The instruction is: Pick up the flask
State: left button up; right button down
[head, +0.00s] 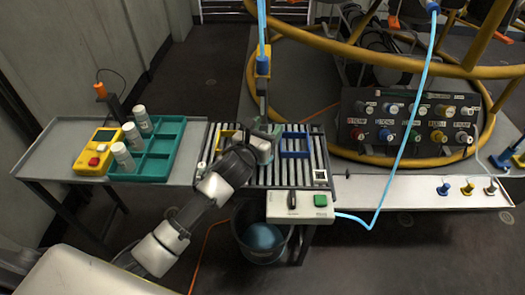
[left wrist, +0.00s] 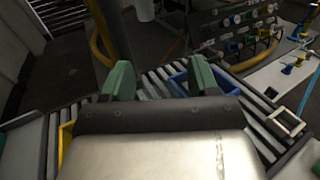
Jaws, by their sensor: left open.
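Three white capped cylinders, the things most like a flask, stand at the teal compartment tray (head: 185,148) on the left table: a back one (head: 141,116), a middle one (head: 133,136) and a front one (head: 123,157). I cannot tell which is the flask. My left gripper (head: 268,131) is over the slatted rack in the middle, well to the right of them. In the left wrist view its green fingers (left wrist: 160,78) are apart with nothing seen between them. The cylinders do not show clearly there. My right gripper is not in view.
A yellow device (head: 97,150) stands left of the tray. The rack holds a blue frame (head: 295,154) and a yellow frame (head: 222,133). A blue-yellow tool (head: 263,66) hangs behind. A control box (head: 300,207) is in front. Yellow tubing and a knob panel (head: 408,122) stand right.

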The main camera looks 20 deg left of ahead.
pick_arm(q)
grip_shut()
dwell(0.3)
